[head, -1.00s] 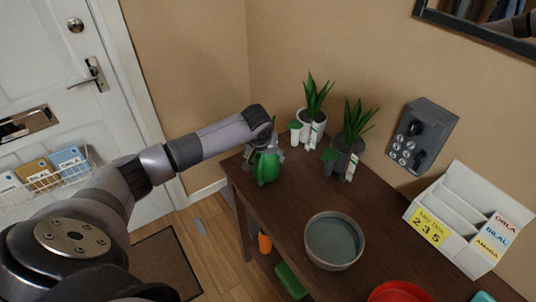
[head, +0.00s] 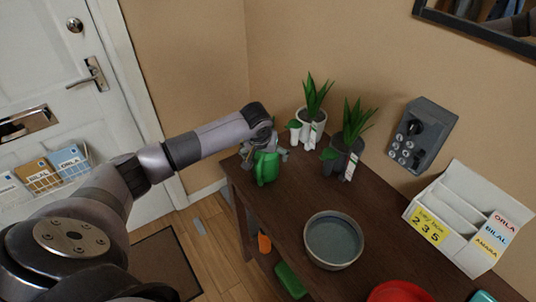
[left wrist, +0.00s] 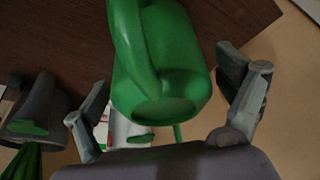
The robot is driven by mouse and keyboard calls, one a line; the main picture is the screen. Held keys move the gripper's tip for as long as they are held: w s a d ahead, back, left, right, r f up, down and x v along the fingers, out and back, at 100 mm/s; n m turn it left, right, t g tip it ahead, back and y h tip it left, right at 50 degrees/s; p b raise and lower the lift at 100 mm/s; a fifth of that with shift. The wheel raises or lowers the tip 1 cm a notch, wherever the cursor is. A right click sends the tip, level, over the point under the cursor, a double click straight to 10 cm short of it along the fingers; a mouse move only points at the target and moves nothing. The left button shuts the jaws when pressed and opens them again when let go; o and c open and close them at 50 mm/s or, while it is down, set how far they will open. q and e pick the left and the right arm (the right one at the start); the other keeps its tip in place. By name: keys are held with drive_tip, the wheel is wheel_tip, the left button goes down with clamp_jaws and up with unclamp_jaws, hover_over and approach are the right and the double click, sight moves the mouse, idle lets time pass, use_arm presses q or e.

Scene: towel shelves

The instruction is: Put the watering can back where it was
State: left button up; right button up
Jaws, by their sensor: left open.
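The green watering can (head: 266,167) stands on the left end of the dark wooden table (head: 283,205). In the left wrist view the can (left wrist: 160,65) fills the middle, its handle toward the top left. My left gripper (head: 267,143) is at the can's upper part. In the left wrist view my left gripper's fingers (left wrist: 170,105) are spread open on either side of the can, with gaps visible. My right gripper is not in view.
Potted plants in a white pot (head: 310,128) and a grey pot (head: 343,158) stand just right of the can. A grey bowl (head: 334,262), a red dish (head: 400,293) and a letter rack (head: 459,220) are farther right.

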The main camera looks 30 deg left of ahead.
use_arm(q)
drive_tip(key=b+v, duration=0.2)
drive_tip(key=v, duration=0.9)
drive_tip(key=shift+s+d+r, duration=0.1)
drive_tip(key=shift+s+r, duration=0.1)
drive_tip(key=shift+r, duration=0.05)
